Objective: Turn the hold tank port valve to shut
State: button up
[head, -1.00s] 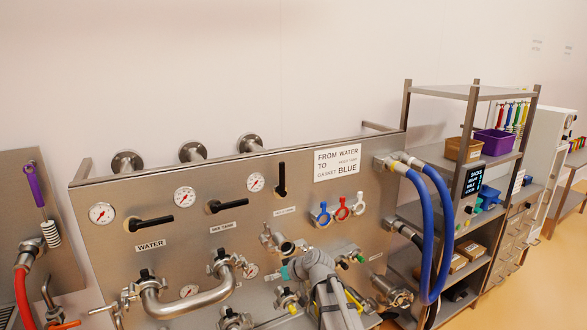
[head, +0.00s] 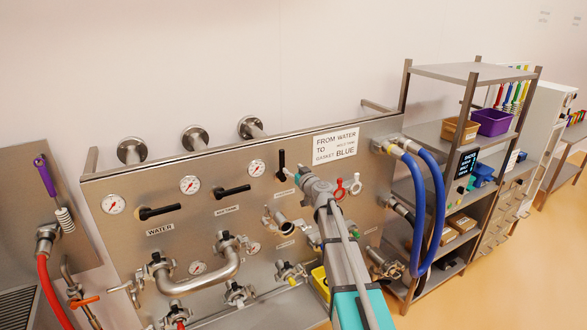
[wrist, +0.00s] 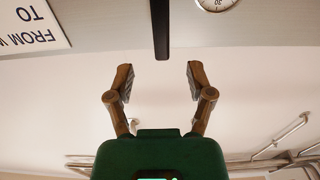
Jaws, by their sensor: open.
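The third valve from the left on the steel panel has a black lever (head: 282,164) standing upright; its label is too small or covered to read, but its place after WATER and MIX TANK fits the hold tank port. In the wrist view, upside down, the lever (wrist: 161,30) hangs from the top edge, its free end centred between my fingers. My gripper (wrist: 160,72) is open and empty, fingertips either side of the lever's line, just past its end, with no contact visible. In the head view my arm comes up just right of the lever; the fingers are hard to make out.
The water lever (head: 158,212) and mix tank lever (head: 232,191) lie horizontal to the left. A pressure gauge (head: 257,168) sits beside the upright lever and a sign (head: 336,145) to its upper right. Red and white clamps (head: 355,185) hang right of my arm. Blue hoses (head: 437,210) loop farther right.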

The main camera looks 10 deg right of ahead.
aim_at(283, 161)
jog(key=shift+w, duration=0.15)
jog(key=shift+x, duration=4.4)
grip_shut()
